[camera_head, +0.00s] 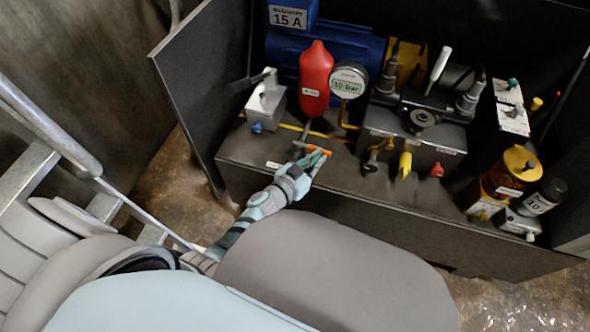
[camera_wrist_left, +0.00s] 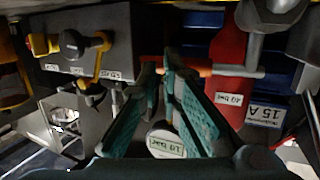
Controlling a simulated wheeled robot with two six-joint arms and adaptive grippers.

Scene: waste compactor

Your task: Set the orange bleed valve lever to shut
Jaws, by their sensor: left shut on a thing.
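The orange bleed valve lever (camera_head: 319,150) sticks out near the front edge of the cabinet shelf, below the red vessel (camera_head: 315,78). My left gripper (camera_head: 307,162) comes from the lower left and is at the lever, its teal fingers closed on it. In the left wrist view the orange lever sleeve (camera_wrist_left: 228,69) runs sideways, and the two teal fingers (camera_wrist_left: 160,68) nearly meet at its left part. The fingers hide part of the lever there. My right gripper is not in view.
A pressure gauge (camera_head: 349,80) reading 10 bar stands behind the lever. A grey manifold (camera_head: 412,143) with yellow handles (camera_head: 405,165) and a red knob (camera_head: 437,170) is to the right. A grey switch box (camera_head: 266,103) is to the left, beside the open dark door (camera_head: 205,85).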

